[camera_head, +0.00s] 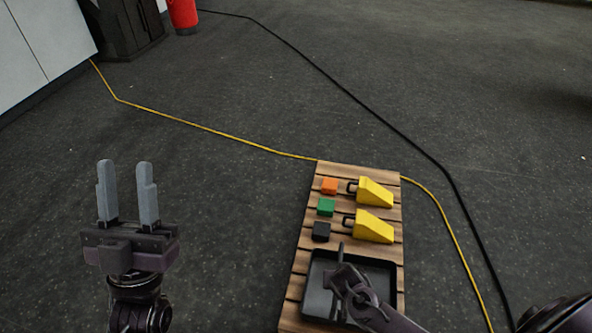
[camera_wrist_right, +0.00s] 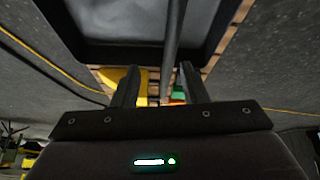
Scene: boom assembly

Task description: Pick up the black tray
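The black tray (camera_head: 383,270) lies at the near end of a slatted wooden board in the head view. Its dark rim and grey inside fill the top of the right wrist view (camera_wrist_right: 110,48). My right gripper (camera_wrist_right: 158,76) is over the tray, fingers apart; in the head view it hides part of the tray. A dark bar (camera_wrist_right: 174,38) runs between its fingers; I cannot tell whether it belongs to the tray or is gripped. My left gripper (camera_head: 128,172) is open and empty, well left of the board.
On the board (camera_head: 289,290) beyond the tray are an orange block (camera_head: 329,186), a green block (camera_head: 326,207), a black block (camera_head: 321,232) and two yellow wedge-shaped parts (camera_head: 375,192) (camera_head: 374,227). A yellow cable (camera_head: 217,132) and a black cable (camera_head: 357,99) cross the grey floor.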

